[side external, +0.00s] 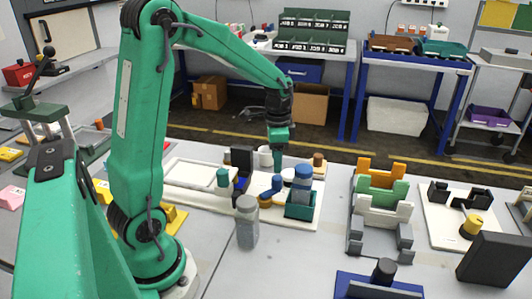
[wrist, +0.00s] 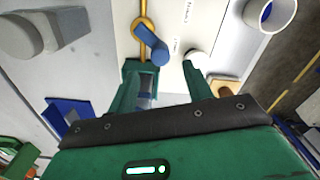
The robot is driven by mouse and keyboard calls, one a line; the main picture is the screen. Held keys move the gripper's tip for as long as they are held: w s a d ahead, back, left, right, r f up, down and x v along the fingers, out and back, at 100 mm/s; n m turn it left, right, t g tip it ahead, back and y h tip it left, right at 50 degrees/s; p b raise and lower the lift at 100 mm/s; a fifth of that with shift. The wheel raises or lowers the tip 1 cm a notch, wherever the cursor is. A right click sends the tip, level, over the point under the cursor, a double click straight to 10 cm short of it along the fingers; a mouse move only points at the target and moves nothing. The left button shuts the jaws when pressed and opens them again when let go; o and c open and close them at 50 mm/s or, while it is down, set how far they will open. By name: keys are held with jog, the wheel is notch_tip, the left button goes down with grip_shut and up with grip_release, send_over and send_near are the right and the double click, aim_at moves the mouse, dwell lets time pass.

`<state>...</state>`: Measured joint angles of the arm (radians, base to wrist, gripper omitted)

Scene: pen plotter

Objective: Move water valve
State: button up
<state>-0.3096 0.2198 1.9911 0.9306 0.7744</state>
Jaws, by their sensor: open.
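The water valve shows as a blue lever (wrist: 152,45) beside a thin yellow pipe with a ring in the wrist view. In the side external view a blue lever-shaped piece (side external: 271,188) stands on the white board (side external: 222,209). My gripper (side external: 278,166) hangs over the board, fingers down, above and behind the lever. In the wrist view my gripper (wrist: 167,82) has its fingers spread with nothing held between them. The lever lies beyond the fingertips, nearer the left finger. The valve's lower part is not clear.
A teal holder (side external: 300,210) with a blue-topped item (side external: 302,176) stands close right of the lever. A grey bottle (side external: 247,222) stands in front. A white cup (side external: 265,156) and a brown knob (side external: 319,160) are behind. Stepped coloured racks (side external: 380,190) stand to the right.

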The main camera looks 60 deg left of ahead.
aim_at(277, 177)
dwell(0.5)
jog(key=n, duration=0.6)
jog(key=shift+n, duration=0.3)
jog(key=n, duration=1.2)
jog(key=shift+n, duration=0.4)
jog(key=n, duration=0.4)
jog(key=shift+w, duration=0.1)
jog(key=n, duration=0.3)
jog(key=shift+n, duration=0.4)
jog(key=shift+f, duration=0.15)
jog(key=shift+f, duration=3.8)
